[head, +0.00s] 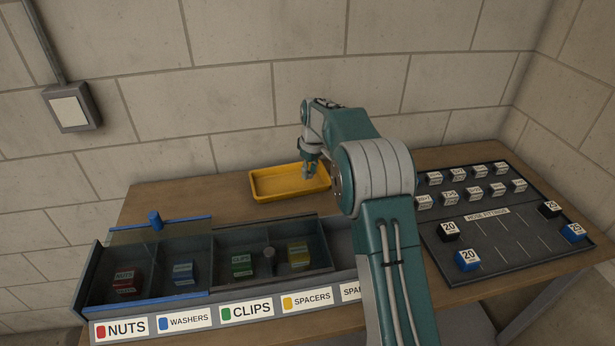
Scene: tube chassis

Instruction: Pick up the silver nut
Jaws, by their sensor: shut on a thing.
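My gripper (309,171) points down over the right part of the yellow tray (262,191) on the wooden table. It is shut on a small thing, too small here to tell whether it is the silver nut. I cannot tell how far above the tray floor the fingertips are. No silver nut can be made out clearly elsewhere. The compartment labelled NUTS (127,328), at the left end of the divided bin, holds a red block (124,281) with a NUTS label.
The bin's other compartments hold blue (183,272), green (242,265) and yellow (298,253) labelled blocks. A blue-edged clear cover (160,236) lies over its left part. A dark board (490,245) with labelled blocks lies right. My arm hides the bin's right end.

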